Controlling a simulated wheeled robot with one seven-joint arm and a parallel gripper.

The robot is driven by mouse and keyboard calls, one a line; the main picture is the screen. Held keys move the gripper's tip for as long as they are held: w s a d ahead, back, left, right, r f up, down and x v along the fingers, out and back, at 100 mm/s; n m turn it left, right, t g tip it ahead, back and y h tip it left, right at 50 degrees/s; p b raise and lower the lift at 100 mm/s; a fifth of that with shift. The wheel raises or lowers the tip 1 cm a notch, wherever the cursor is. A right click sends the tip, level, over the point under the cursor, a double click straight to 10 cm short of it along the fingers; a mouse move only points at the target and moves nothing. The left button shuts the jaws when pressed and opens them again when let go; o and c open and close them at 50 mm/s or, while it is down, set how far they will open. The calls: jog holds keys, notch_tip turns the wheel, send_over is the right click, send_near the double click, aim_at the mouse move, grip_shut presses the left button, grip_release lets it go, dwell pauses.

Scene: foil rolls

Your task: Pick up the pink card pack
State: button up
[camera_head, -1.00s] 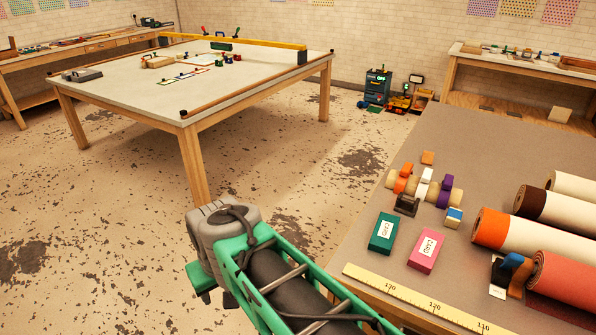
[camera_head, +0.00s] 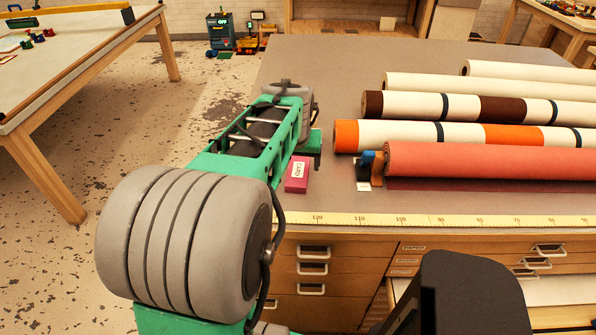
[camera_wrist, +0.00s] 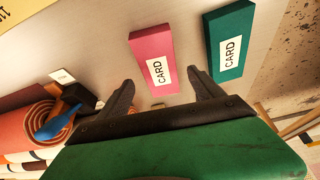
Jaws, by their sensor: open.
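The pink card pack (camera_head: 297,175) lies on the grey table top, just right of my arm in the head view. In the wrist view the pink card pack (camera_wrist: 154,62) lies beyond my gripper (camera_wrist: 160,88), roughly in line with the gap between the fingers. Its white label reads CARD. My gripper is open and empty, with its two dark fingers spread and apart from the pack. In the head view my arm hides the fingers.
A green card pack (camera_wrist: 229,42) lies right of the pink one in the wrist view. A blue and brown item (camera_head: 369,168) and a red roll (camera_head: 480,160) lie to the right in the head view. A yellow ruler (camera_head: 400,221) runs along the table's front edge.

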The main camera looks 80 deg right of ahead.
aim_at(298, 168)
jog(key=x, duration=0.3)
jog(key=c, duration=1.6)
